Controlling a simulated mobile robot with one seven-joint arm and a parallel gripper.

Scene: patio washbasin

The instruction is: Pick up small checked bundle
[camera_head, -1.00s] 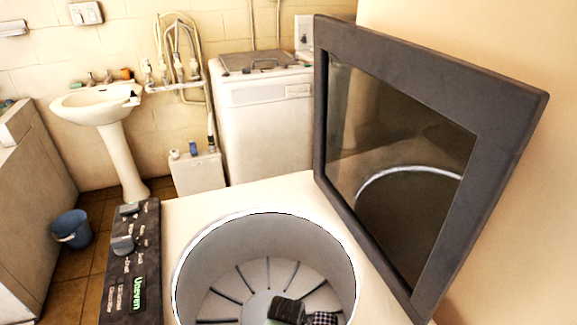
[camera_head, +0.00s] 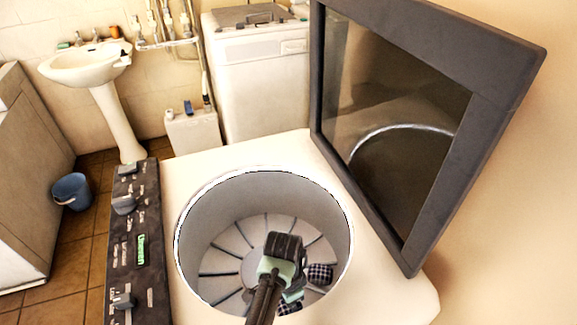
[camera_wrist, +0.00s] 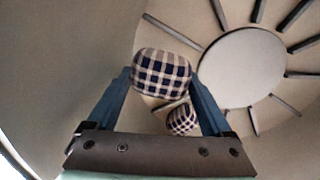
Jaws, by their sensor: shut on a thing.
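In the wrist view, a dark-blue and cream checked bundle (camera_wrist: 162,72) sits between the two blue fingertips of my gripper (camera_wrist: 160,84), which is shut on it. A second checked bundle (camera_wrist: 183,121) shows beyond it, looking smaller and partly hidden. In the head view, my gripper (camera_head: 283,268) is down inside the washer drum (camera_head: 215,215). One dark checked bundle (camera_head: 320,274) shows just right of it, and part of another (camera_head: 289,307) shows below it. I cannot tell which of these is the held one; my gripper hides its fingertips there.
The drum wall surrounds my gripper closely. The open dark-framed lid (camera_head: 465,60) stands up at the right. A control panel (camera_head: 137,245) runs along the left. A washbasin (camera_head: 85,66), another white machine (camera_head: 262,65) and a blue bucket (camera_head: 71,190) stand farther back.

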